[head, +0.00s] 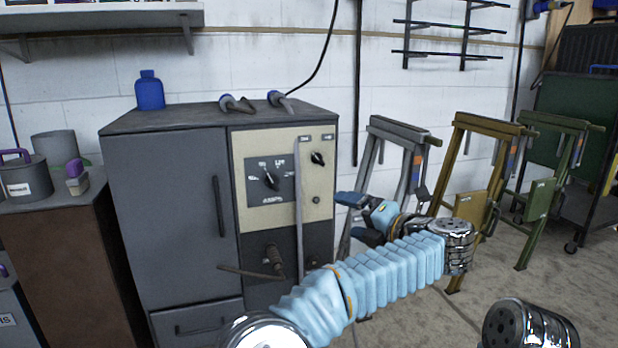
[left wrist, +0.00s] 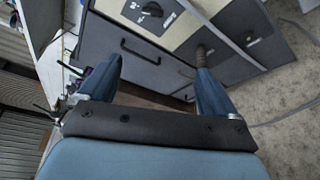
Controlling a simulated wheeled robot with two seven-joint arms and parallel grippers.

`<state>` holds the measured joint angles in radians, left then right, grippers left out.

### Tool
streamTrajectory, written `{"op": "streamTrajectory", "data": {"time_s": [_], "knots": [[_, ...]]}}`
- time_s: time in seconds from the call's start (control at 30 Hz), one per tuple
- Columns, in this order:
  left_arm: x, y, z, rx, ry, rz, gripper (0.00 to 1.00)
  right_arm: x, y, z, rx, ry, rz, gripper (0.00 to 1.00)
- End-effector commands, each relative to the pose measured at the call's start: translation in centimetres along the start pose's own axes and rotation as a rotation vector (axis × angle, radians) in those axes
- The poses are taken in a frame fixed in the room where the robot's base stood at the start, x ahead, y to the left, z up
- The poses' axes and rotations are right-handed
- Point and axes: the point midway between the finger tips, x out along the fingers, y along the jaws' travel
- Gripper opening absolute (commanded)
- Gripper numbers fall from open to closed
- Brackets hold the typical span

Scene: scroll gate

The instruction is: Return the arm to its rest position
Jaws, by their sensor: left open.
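My left arm (head: 395,272), in a light blue sleeve, comes in from the bottom and stretches to the right in front of a grey cabinet (head: 160,200). Its wrist bends back, so my left gripper (head: 350,217) points left, just right of the cabinet's panel. In the left wrist view the two blue fingers of the left gripper (left wrist: 160,68) are spread apart with nothing between them. The cabinet (left wrist: 140,48) shows beyond the fingers; I see no contact with it. My right gripper is out of view.
The cabinet's cream control panel (head: 283,177) has knobs and a long upright bar; a lever (head: 250,272) sticks out below. A blue bottle (head: 149,90) stands on top. Metal trestles (head: 470,175) stand behind the gripper. Bare floor (head: 570,275) lies at the right.

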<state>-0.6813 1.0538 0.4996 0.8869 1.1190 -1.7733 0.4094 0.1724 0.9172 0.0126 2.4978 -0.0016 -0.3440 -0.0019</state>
Motion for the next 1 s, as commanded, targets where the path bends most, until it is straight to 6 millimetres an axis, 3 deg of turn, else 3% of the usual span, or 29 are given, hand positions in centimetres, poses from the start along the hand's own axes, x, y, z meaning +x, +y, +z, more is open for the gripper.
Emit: {"op": "streamTrajectory", "data": {"time_s": [0.37, 0.53, 0.67, 0.77, 0.87, 1.0], "knots": [[4.8, -2.4, 1.5, 0.24, -0.183, 0.103, 0.92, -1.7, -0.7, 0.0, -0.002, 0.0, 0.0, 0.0], [8.2, -5.5, 1.3, 0.455, -0.324, 0.139, 0.92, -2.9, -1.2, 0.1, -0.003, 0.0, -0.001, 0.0], [11.0, -9.8, -0.6, 0.694, -0.47, 0.131, 0.92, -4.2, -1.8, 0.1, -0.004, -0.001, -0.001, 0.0], [12.9, -14.2, -4.0, 0.904, -0.597, 0.083, 0.92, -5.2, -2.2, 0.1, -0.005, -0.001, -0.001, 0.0], [14.0, -19.2, -9.7, 1.133, -0.746, -0.02, 0.92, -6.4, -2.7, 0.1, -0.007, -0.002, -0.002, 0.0], [12.9, -25.1, -20.6, 1.405, -0.965, -0.237, 0.92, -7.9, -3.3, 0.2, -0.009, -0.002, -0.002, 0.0]]}}
